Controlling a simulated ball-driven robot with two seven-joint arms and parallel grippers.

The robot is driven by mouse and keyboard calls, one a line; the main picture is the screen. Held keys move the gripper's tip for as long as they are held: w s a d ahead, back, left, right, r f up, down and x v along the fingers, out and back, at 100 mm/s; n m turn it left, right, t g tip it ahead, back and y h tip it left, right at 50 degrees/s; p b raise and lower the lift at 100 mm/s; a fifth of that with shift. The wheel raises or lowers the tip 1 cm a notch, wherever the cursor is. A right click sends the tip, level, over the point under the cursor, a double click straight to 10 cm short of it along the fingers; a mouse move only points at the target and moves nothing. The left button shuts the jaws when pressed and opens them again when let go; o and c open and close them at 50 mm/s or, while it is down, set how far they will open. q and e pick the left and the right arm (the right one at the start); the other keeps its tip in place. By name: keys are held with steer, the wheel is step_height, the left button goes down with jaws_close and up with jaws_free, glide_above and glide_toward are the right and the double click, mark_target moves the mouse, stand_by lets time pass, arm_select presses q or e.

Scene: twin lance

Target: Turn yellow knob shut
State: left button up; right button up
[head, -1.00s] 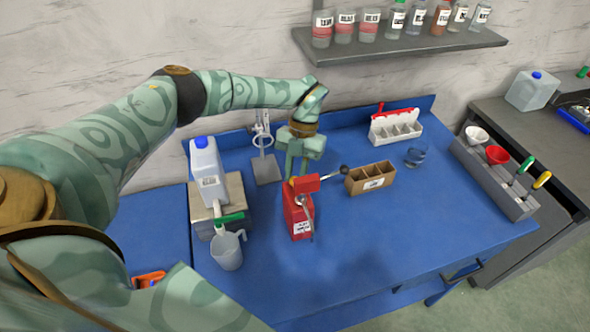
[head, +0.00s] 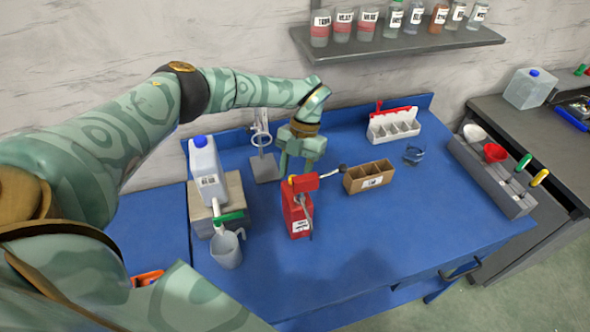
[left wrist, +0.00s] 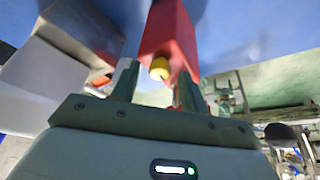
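A red dispenser (head: 297,212) with a silver lever and a dark-tipped arm stands on the blue table. Its yellow knob (head: 292,180) sits on its upper left side; the knob shows in the left wrist view (left wrist: 160,68) as a short yellow cylinder. My left gripper (head: 296,170) hangs just behind and above the red top, fingers pointing down. In the left wrist view its fingers are apart, with the knob seen between them and beyond their tips; contact is not visible. My right gripper is in neither view.
A white jug (head: 205,163) with a blue cap stands on a block (head: 235,190) left of the dispenser, with a clear pitcher (head: 226,250) in front. A cardboard box (head: 369,177) stands right. The front right table is clear.

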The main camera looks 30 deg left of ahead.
arm_select(q)
steer(key=v, duration=0.7)
steer(key=shift+r+b, duration=0.25)
steer(key=shift+b, duration=0.05)
steer(key=shift+w, duration=0.1)
